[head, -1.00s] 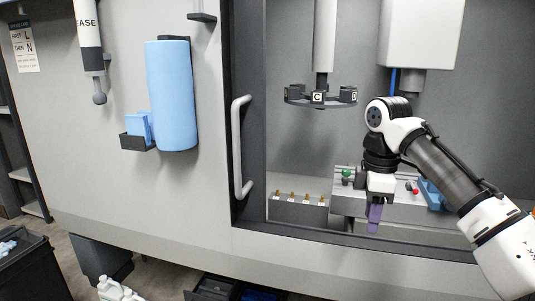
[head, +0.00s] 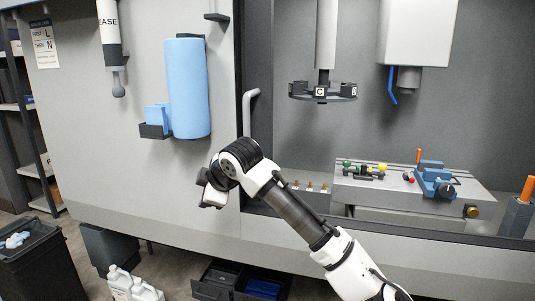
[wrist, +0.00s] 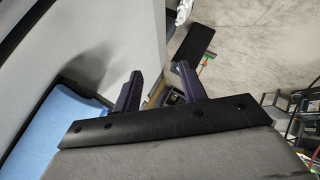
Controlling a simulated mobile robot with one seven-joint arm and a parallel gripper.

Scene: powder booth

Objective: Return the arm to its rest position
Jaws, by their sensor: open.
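My gripper shows in the wrist view (wrist: 158,85), with its two dark purple fingers apart and nothing between them. In the head view my arm reaches from the lower right up to a bent wrist in front of the booth's lower front wall, left of the door opening. The fingers are hidden in the head view. The wrist is outside the booth, below the blue roll (head: 187,90) and near the door handle (head: 248,112).
Inside the booth are a grey fixture bed (head: 400,190) with a blue vise (head: 432,180) and a hanging carousel (head: 322,93).

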